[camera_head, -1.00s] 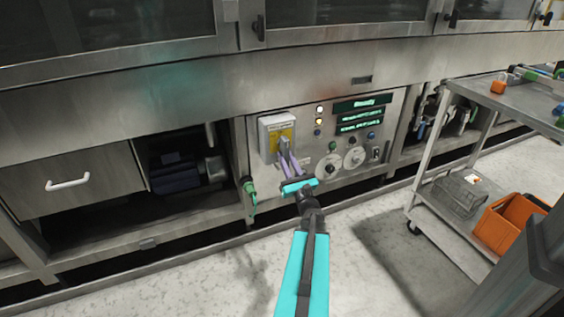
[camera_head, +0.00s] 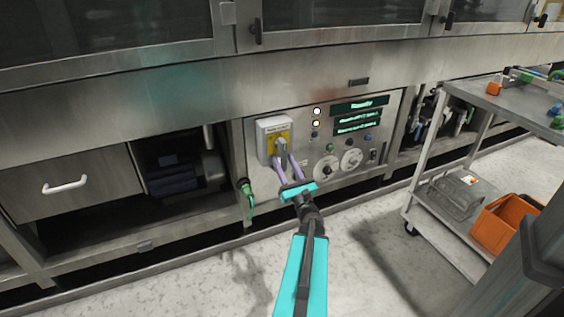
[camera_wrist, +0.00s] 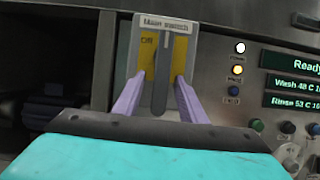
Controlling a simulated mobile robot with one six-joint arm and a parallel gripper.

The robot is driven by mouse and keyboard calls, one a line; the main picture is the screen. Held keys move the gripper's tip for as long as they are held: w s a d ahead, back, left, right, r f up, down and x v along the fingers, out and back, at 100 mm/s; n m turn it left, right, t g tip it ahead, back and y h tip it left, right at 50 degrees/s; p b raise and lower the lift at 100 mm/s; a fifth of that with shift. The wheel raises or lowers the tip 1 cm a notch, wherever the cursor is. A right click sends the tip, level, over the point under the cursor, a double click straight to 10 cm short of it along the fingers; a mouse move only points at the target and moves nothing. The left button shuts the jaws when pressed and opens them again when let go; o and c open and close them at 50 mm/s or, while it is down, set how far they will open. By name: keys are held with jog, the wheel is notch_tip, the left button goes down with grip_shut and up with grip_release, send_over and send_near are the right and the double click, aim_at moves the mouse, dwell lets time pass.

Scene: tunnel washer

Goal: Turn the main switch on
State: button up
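The main switch (camera_head: 272,122) is a pale box with a yellow plate on the machine's control panel. My gripper (camera_head: 284,159) is open at the switch. In the wrist view its two lavender fingers stand on either side of the handle's lower part, with gaps visible.
The panel beside the switch holds lit lamps (camera_wrist: 240,48), a display reading "Ready" (camera_head: 360,104), buttons and round dials (camera_head: 351,158). A green-handled valve (camera_head: 248,192) is below left. A metal cart (camera_head: 425,160) with an orange bin (camera_head: 503,222) stands at right.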

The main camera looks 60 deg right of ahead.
jog(key=p+v, duration=0.2)
jog(key=v, duration=1)
jog(key=shift+a, duration=0.2)
jog(key=shift+f, duration=0.1)
